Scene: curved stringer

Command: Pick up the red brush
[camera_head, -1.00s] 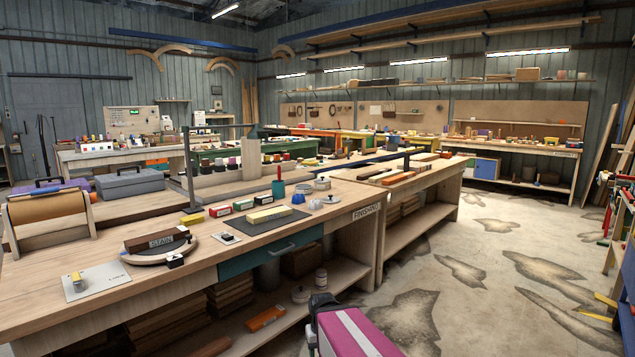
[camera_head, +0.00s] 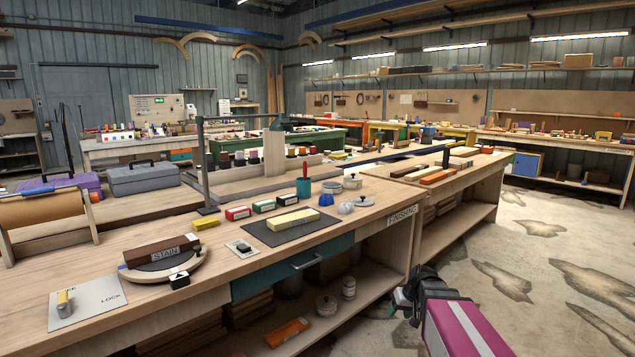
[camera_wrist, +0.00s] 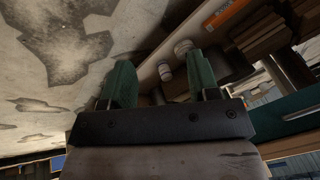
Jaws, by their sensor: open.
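A thin red handle (camera_head: 305,169) stands upright in a teal cup (camera_head: 303,187) on the near workbench; it may be the red brush, but its lower part is hidden in the cup. My gripper (camera_head: 400,299) is low at the front of the bench, to the right of and below the cup in the picture. In the wrist view my gripper (camera_wrist: 162,82) shows two green fingers spread apart with nothing between them. The red handle is not visible in the wrist view.
The near workbench (camera_head: 120,245) has a sanding block on a dark mat (camera_head: 255,233), coloured boxes, a stain block (camera_head: 161,250) and jars. A metal-post frame (camera_head: 203,170) stands behind. Its lower shelf (camera_head: 370,285) holds cans and wood. Open floor lies to the right.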

